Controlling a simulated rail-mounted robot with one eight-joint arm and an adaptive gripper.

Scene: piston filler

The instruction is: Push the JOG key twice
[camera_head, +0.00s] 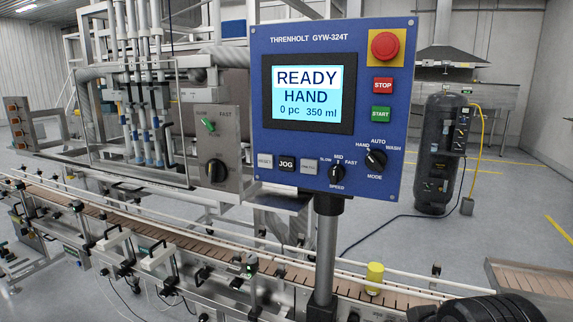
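The JOG key (287,163) is a small black key with white lettering on the lower left of a blue control panel (258,110). It sits between a grey RESET key (265,161) and another light grey key (310,166) whose label is too small to read. The panel's screen (307,93) reads READY, HAND, 0 pc, 350 ml. The MODE knob (375,160) and SPEED knob (337,173) are right of the keys. A dark rounded part, likely of my arm, shows at the bottom right; my gripper's fingers are not visible.
A red emergency stop (385,45), red STOP key (383,85) and green START key (380,114) are on the panel's right. A post (326,250) carries the panel above a conveyor (205,243). A yellow cylinder (375,277) stands right of the post.

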